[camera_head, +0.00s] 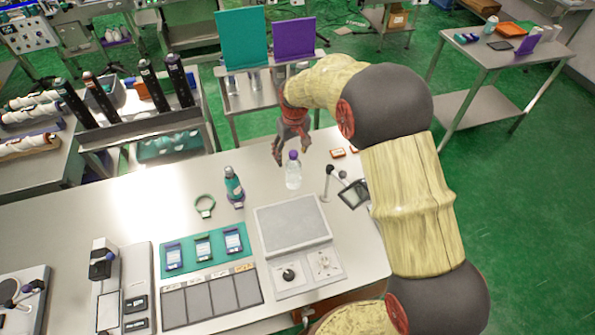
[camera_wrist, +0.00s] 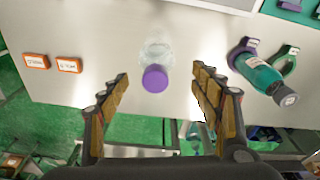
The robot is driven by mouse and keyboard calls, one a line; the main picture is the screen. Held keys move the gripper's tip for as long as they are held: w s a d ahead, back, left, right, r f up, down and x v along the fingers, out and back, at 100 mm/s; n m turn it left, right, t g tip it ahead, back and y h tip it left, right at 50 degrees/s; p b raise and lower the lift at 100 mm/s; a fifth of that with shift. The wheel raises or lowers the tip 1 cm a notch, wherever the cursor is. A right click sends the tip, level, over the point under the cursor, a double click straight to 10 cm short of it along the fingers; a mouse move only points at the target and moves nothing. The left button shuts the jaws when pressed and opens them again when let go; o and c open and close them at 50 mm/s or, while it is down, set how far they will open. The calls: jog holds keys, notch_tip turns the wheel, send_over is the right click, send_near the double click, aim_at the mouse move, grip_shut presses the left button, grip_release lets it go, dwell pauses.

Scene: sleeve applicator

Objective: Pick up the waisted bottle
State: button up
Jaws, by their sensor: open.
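A clear bottle with a purple cap (camera_head: 293,172) stands upright on the table, and it also shows in the wrist view (camera_wrist: 155,60). Its outline is faint, so a waist is hard to make out. A teal bottle with a grey cap (camera_head: 233,187) stands to its left in the head view and shows at the right in the wrist view (camera_wrist: 263,76). My gripper (camera_head: 290,151) is open and empty beside the top of the clear bottle. In the wrist view the purple cap appears between the spread fingers (camera_wrist: 160,76), with gaps on both sides.
A green ring holder (camera_head: 204,207) stands left of the teal bottle. Two small orange boxes (camera_wrist: 53,63) lie beside the clear bottle.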

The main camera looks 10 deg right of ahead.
aim_at(293, 170)
jog(key=f, duration=0.5)
jog(key=shift+w+d+f, duration=0.15)
jog(key=shift+w+f, duration=0.15)
jog(key=shift+w, duration=0.05)
jog(key=shift+c, duration=1.3)
grip_shut()
